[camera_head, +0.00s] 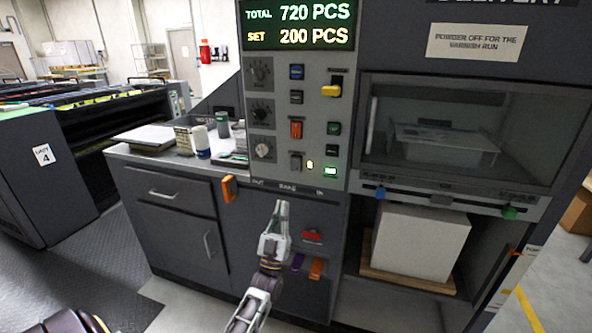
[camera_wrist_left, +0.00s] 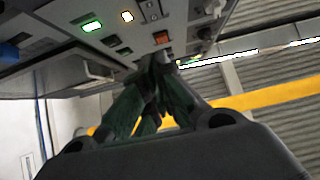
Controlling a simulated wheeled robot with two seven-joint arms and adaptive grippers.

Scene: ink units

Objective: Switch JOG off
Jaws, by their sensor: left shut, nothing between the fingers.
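The grey control panel (camera_head: 295,120) stands in the middle of the head view, under a lit counter display (camera_head: 300,25). It carries several switches, including an orange-red rocker (camera_head: 296,128), a yellow-tipped lever (camera_head: 332,88) and a dark switch (camera_head: 296,161). I cannot read their labels, so I cannot tell which one is JOG. A green lamp (camera_head: 329,171) and a small amber lamp (camera_head: 310,164) are lit. My left gripper (camera_head: 281,204) is shut and empty, below the panel's lower edge. In the left wrist view its fingertips (camera_wrist_left: 158,62) point up toward the panel's underside. My right gripper is not in view.
A side counter (camera_head: 165,161) with bottles and tins is at the left. A windowed delivery bay (camera_head: 465,135) is at the right, above a white paper stack (camera_head: 420,240). An orange handle (camera_head: 229,189) juts out left of the gripper. Open floor lies at the lower left.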

